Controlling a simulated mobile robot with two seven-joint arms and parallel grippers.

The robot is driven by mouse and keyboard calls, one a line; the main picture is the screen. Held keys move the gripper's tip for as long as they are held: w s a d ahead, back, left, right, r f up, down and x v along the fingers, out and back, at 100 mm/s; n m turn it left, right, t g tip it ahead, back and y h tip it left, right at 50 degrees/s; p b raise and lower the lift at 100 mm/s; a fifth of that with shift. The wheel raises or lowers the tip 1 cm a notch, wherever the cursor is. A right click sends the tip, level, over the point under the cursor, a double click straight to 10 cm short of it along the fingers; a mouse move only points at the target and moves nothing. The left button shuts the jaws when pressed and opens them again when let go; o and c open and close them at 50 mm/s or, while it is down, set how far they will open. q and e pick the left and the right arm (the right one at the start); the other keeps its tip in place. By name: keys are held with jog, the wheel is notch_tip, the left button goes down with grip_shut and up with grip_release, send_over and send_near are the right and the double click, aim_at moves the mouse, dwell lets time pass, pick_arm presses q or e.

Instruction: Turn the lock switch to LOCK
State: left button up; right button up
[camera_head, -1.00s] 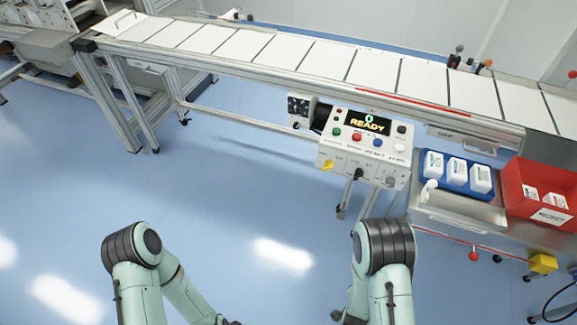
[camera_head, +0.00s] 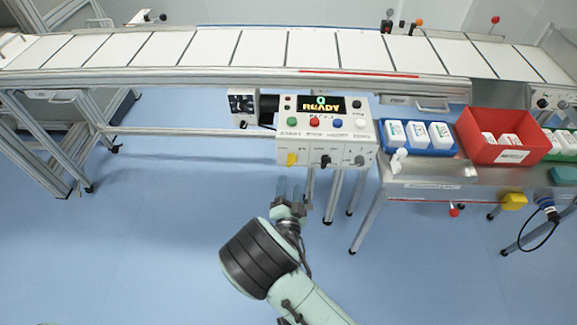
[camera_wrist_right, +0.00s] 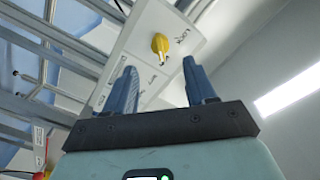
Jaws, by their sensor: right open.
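My right gripper (camera_head: 290,188) is open and empty, just below the yellow switch. In the right wrist view, the yellow switch (camera_wrist_right: 160,44) shows beyond the gap between the open fingers (camera_wrist_right: 162,78), apart from them. My left gripper is out of view.
Right of the box, a steel table holds a blue tray (camera_head: 408,151) of white packs and a red bin (camera_head: 468,150). The conveyor (camera_head: 240,78) runs behind. Frame legs stand under the box. The floor in front is clear.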

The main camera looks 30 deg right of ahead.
aim_at(291, 165)
jog(key=x, duration=0.8)
jog(key=shift+w+d+b, duration=0.15)
jog(key=shift+b, duration=0.2)
jog(key=c, duration=1)
